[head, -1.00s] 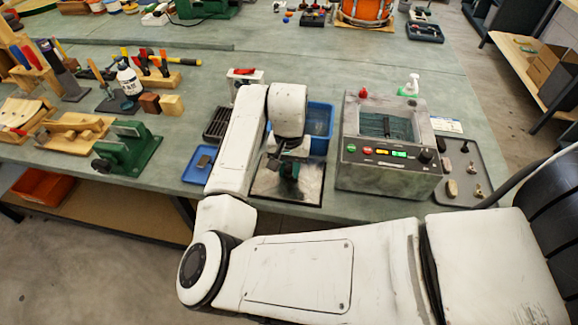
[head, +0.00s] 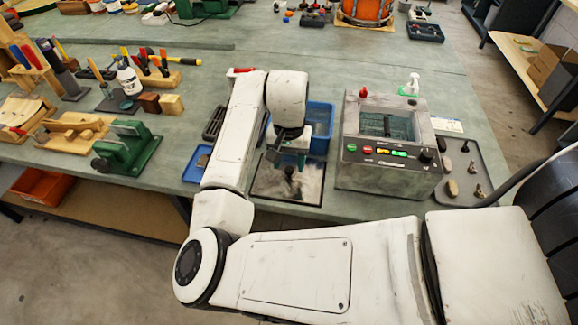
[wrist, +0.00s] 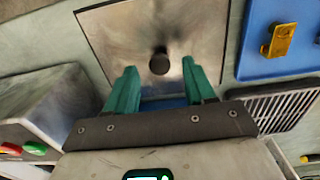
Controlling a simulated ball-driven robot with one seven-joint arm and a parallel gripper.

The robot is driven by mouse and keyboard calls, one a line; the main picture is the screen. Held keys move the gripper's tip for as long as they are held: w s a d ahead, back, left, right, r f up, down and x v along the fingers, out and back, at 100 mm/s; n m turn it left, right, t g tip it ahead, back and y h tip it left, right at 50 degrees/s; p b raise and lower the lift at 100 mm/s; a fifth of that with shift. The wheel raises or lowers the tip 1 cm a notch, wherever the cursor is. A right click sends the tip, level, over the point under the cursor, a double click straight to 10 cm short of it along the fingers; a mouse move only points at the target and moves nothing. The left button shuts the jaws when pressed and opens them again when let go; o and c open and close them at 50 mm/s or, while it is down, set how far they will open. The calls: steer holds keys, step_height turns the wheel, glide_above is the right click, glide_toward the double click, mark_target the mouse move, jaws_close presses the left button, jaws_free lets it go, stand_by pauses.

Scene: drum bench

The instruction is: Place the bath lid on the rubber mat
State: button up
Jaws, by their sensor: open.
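The bath lid (head: 268,183), a square metal plate with a dark upright knob, lies flat near the bench's front edge. In the wrist view the lid (wrist: 115,40) fills the top middle, its knob between and beyond my fingertips. A thin dark border shows around the lid. It may be the rubber mat, which I cannot make out clearly beneath it. My gripper (wrist: 159,66) is open and empty, its two green fingers apart on either side of the knob and clear of it. In the head view my gripper (head: 289,154) is just behind and above the knob.
The uncovered bath (head: 385,170), with lit buttons, stands close to the right of the lid. A blue bin (head: 320,118) is behind my gripper. A blue tray (wrist: 280,60) with a yellow piece and a dark slotted rack (wrist: 285,103) lie on the lid's other side.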

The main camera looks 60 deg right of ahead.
mark_target(289, 169)
step_height(289, 169, up, 9)
steer(key=shift+r+b, duration=0.2)
steer(key=shift+b, duration=0.1)
